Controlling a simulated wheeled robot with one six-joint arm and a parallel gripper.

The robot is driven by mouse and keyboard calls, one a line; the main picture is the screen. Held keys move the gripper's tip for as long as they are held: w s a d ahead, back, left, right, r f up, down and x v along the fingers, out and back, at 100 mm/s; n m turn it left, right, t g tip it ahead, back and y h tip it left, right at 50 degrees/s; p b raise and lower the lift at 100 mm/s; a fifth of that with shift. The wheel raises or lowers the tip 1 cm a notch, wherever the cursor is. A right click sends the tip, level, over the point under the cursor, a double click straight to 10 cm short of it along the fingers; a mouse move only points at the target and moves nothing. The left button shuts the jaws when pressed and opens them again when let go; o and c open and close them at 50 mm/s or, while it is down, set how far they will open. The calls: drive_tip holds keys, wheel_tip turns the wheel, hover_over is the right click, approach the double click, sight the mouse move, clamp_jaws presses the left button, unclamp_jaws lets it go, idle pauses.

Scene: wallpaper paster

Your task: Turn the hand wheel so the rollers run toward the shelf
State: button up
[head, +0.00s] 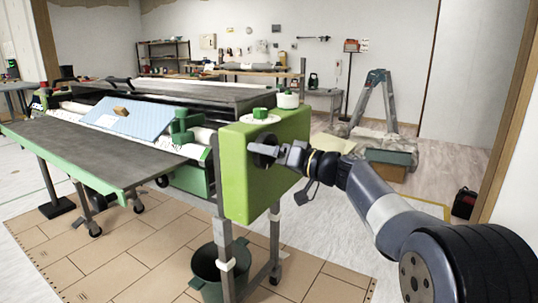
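The wallpaper paster has a bright green end housing (265,195) facing me. A dark hand wheel (258,158) sits on the near side of this housing, with a grey piece sticking out to its right. My gripper (292,156) reaches in from the right and is right at the wheel. I cannot tell whether its fingers touch or close on the wheel, as they are small and overlap it. White rollers (192,137) show partly inside the paster, left of the housing. A dark shelf unit (163,53) stands at the back wall on the left.
A grey tray table (85,150) extends left from the paster. A dark green bucket (208,268) stands under the housing on brown floor covering (120,255). A stepladder (378,95) and a brown box (388,171) stand behind my arm. A black bag (464,203) is at right.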

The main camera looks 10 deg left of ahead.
drive_tip(key=n, duration=1.4)
drive_tip(key=w+n, duration=0.1)
drive_tip(key=n, duration=0.7)
drive_tip(key=shift+d+r, duration=0.15)
drive_tip(key=shift+d, duration=0.05)
drive_tip(key=shift+n, duration=0.4)
drive_tip(key=o, duration=0.9)
drive_tip(key=shift+r, duration=0.1)
drive_tip(key=shift+c, duration=0.2)
drive_tip(key=shift+d, duration=0.1)
